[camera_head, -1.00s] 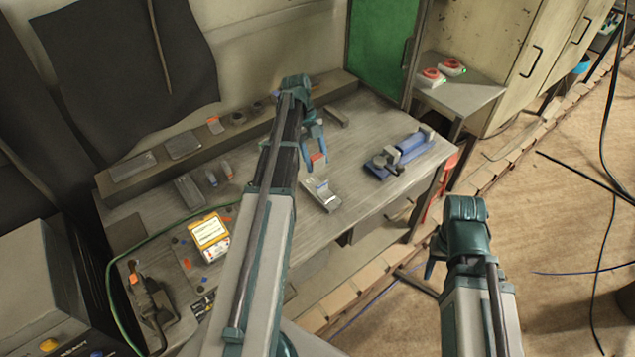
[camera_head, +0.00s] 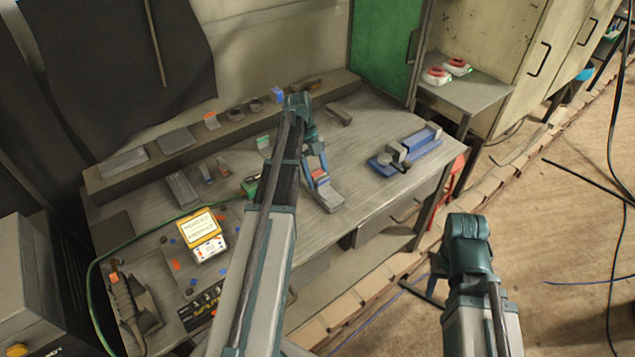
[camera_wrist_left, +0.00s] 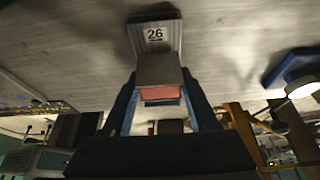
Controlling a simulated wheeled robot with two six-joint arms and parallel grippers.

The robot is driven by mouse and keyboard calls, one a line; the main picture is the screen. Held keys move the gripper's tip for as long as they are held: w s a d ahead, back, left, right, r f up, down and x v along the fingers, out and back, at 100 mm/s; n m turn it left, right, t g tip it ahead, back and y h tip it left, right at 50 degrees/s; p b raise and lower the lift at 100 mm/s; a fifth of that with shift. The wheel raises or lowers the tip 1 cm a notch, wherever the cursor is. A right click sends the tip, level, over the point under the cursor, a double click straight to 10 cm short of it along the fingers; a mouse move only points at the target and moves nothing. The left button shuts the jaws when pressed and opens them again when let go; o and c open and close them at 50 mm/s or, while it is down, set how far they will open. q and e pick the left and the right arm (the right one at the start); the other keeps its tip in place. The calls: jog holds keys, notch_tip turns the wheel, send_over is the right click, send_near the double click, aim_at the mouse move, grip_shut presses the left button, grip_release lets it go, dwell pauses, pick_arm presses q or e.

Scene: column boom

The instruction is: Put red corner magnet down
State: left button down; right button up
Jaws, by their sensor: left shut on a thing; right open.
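The red corner magnet (camera_head: 321,176) is between the fingers of my left gripper (camera_head: 318,174), which is shut on it. In the left wrist view the magnet shows a grey face and a red edge (camera_wrist_left: 160,93) between the fingertips (camera_wrist_left: 158,88). A grey metal block (camera_head: 330,198) lies on the bench right by the magnet. In the wrist view this block (camera_wrist_left: 155,35) carries a "26" label, and the magnet overlaps its near end. I cannot tell whether they touch. My right gripper (camera_head: 432,288) is open and empty, off the bench front.
The workbench (camera_head: 280,225) has a blue vise (camera_head: 410,148) to the right of the block. A yellow-and-white box (camera_head: 200,235) and small parts lie at left. A raised shelf (camera_head: 225,130) runs along the back. Bare bench lies between block and vise.

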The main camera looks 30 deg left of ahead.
pick_arm(q)
jog(key=shift+f, duration=0.15)
jog(key=c, duration=0.6)
grip_release()
jog(key=shift+f, duration=0.1)
jog(key=o, duration=0.4)
jog(key=shift+o, duration=0.2)
jog(key=shift+p+v, duration=0.75)
jog(key=shift+v, duration=0.1)
jog(key=p+v, duration=1)
jog(key=shift+a+r, duration=0.15)
jog(key=shift+r, duration=0.2)
